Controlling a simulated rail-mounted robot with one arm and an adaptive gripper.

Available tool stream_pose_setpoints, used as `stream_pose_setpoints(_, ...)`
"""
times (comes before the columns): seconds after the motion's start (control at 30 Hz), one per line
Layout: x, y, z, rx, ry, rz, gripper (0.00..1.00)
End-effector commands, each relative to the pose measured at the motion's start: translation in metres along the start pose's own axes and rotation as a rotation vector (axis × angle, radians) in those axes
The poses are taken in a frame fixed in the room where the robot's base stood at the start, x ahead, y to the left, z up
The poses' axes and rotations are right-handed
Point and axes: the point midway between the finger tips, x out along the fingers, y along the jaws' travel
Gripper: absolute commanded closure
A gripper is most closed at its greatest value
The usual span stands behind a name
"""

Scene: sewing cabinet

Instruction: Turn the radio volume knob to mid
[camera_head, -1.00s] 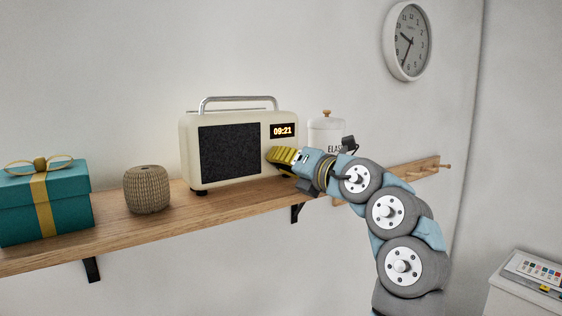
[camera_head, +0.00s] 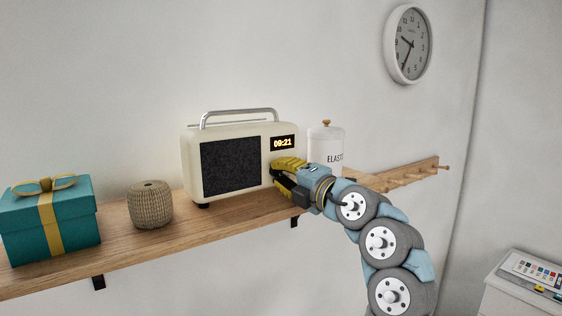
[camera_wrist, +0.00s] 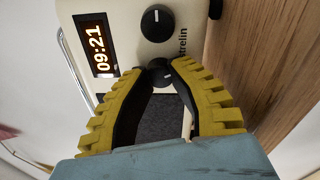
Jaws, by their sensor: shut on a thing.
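The cream radio (camera_head: 232,128) stands on the wooden shelf, with a dark speaker grille and a lit display (camera_head: 284,142) reading 09:21. In the wrist view the radio (camera_wrist: 128,49) appears turned on its side, with two black knobs on its face. My gripper (camera_wrist: 160,68) has its yellow fingertips closed on one knob (camera_wrist: 163,77), which has a pale mark. The other knob (camera_wrist: 157,22) is free and also has a pale mark. In the head view my gripper (camera_head: 274,174) is at the radio's lower right front and hides the knobs. I see no volume label.
A white jar (camera_head: 326,146) stands right of the radio, behind my gripper. A woven pot (camera_head: 150,206) and a teal gift box (camera_head: 48,223) stand to the left. A peg rail (camera_head: 415,174) is at right. The shelf (camera_head: 215,220) is bare in front of the radio.

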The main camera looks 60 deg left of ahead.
Motion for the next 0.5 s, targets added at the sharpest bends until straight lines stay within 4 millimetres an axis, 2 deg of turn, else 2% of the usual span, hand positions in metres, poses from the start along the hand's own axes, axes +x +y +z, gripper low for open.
stream_pose_setpoints(0.07,0.0013,0.0046,0.0012,0.071,-0.004,-0.002,1.00)
stream_pose_setpoints(0.5,0.0012,0.0023,0.0008,0.379,-0.025,0.014,1.00)
